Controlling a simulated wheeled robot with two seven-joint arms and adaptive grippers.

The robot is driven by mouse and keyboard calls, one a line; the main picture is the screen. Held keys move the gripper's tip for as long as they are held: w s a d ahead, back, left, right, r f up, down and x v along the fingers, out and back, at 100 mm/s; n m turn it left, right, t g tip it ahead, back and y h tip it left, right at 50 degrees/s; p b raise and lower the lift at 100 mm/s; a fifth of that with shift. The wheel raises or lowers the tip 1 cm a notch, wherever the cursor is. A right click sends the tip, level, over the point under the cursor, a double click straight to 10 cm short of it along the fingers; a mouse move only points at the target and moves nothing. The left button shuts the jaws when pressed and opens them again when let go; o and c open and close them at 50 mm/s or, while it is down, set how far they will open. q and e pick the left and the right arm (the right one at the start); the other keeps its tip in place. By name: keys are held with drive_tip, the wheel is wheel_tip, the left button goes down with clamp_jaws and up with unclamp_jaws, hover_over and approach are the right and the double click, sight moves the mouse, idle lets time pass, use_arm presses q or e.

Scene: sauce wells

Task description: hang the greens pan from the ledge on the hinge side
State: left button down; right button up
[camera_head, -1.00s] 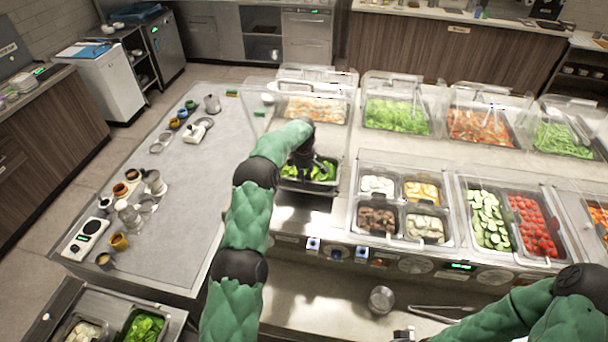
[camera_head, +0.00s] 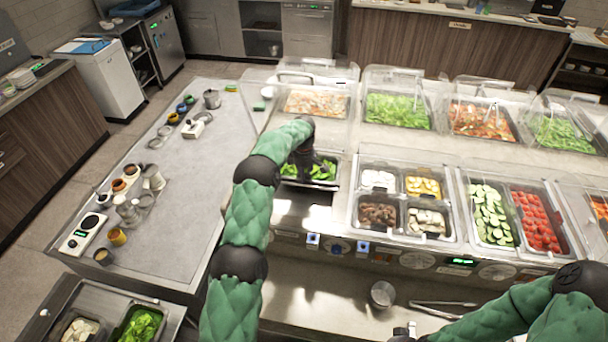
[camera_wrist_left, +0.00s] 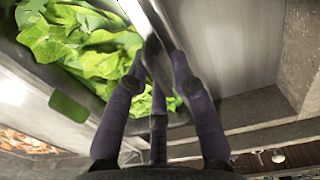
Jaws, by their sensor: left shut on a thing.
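The greens pan (camera_head: 283,184), a dark pan of leafy greens (camera_head: 322,171), sits at the left end of the wells. In the left wrist view its greens (camera_wrist_left: 85,40) fill the upper left, next to the pan's metal wall (camera_wrist_left: 150,45). My left gripper (camera_head: 307,172) reaches down over the pan. In the left wrist view its dark fingers (camera_wrist_left: 158,75) are shut on the pan's wall, one on each side. The hinge-side ledge is not clearly identifiable. Part of my right arm (camera_head: 520,310) shows at lower right; its jaws are not visible.
Clear lids (camera_head: 400,82) stand over the rear wells. Smaller pans (camera_head: 378,180) and cucumber slices (camera_head: 490,215) lie to the right. A metal cup (camera_head: 383,294) and tongs (camera_head: 445,308) rest on the front shelf. The grey counter (camera_head: 200,220) at left has free room.

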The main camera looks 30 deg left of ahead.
use_arm(q)
drive_tip(key=shift+f+b, duration=0.35)
drive_tip(key=shift+b, duration=0.05)
idle(0.4)
drive_tip(key=c, duration=1)
unclamp_jaws()
drive_tip(key=shift+f, duration=0.1)
drive_tip(key=r, duration=1.2)
drive_tip(key=shift+s+d+r, duration=0.1)
drive_tip(key=shift+s, duration=0.1)
